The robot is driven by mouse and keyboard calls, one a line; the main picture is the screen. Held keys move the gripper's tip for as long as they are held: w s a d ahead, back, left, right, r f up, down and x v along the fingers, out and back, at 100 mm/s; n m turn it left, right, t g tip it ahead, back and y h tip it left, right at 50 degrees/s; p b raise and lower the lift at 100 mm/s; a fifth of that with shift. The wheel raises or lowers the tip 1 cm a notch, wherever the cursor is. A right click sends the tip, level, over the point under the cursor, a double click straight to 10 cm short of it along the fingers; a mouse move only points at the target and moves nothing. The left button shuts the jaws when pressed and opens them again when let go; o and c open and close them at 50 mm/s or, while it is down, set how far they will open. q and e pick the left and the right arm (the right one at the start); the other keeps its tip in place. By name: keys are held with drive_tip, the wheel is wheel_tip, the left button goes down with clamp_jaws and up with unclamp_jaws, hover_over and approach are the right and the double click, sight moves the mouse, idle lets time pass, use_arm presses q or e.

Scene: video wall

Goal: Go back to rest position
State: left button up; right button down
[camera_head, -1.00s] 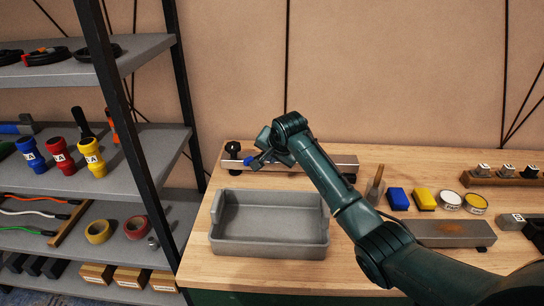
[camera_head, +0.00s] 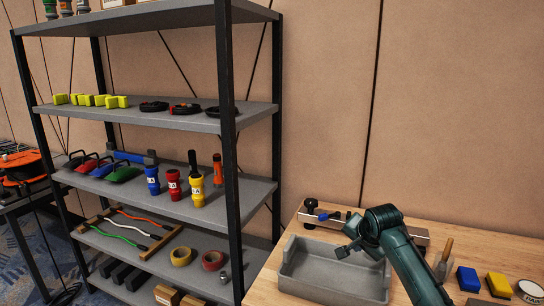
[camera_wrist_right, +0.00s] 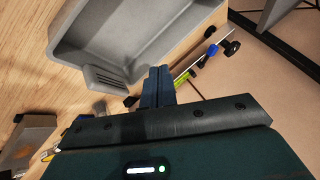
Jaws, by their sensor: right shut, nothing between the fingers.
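My right gripper (camera_head: 348,240) is shut and empty above the wooden table, at the back right of the grey tray (camera_head: 300,282). In the right wrist view my right gripper's fingers (camera_wrist_right: 158,75) are together, with the tray's wall (camera_wrist_right: 115,88) beyond them. The tray looks empty. My left gripper is out of the picture.
A metal shelf (camera_head: 180,120) with flashlights (camera_head: 196,188), tape rolls (camera_head: 181,256) and cables stands left of the table. A metal rail with knobs (camera_head: 413,235) lies behind the tray. A blue block (camera_head: 468,279) and a yellow block (camera_head: 499,285) sit at the right.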

drive_tip(key=s+f+n, duration=0.1)
drive_tip(key=s+f, duration=0.1)
drive_tip(key=s, duration=0.1)
drive_tip(key=s+a+f+n, duration=0.1)
drive_tip(key=s+f, duration=0.2)
drive_tip(key=s+a+f+n+g, duration=0.1)
drive_tip(key=s+f, duration=0.2)
drive_tip(key=shift+a+f+y, duration=0.15)
drive_tip(key=shift+a+y, duration=0.1)
drive_tip(key=shift+y, duration=0.05)
drive_tip(key=s+f+n+g, duration=0.1)
drive_tip(key=s+f+n, duration=0.3)
drive_tip(key=s, duration=0.9)
drive_tip(key=s+d+r+n+g, duration=0.15)
drive_tip(key=s+n, duration=0.25)
drive_tip(key=s, duration=1.8)
drive_tip(key=w+a+f+n+t+y, duration=0.1)
drive_tip(key=w+a+f+t+y, duration=0.1)
drive_tip(key=w+a+f+t, duration=0.4)
drive_tip(key=shift+a+f+y, duration=0.15)
drive_tip(key=shift+f+y, duration=0.15)
drive_tip(key=shift+f, duration=1.05)
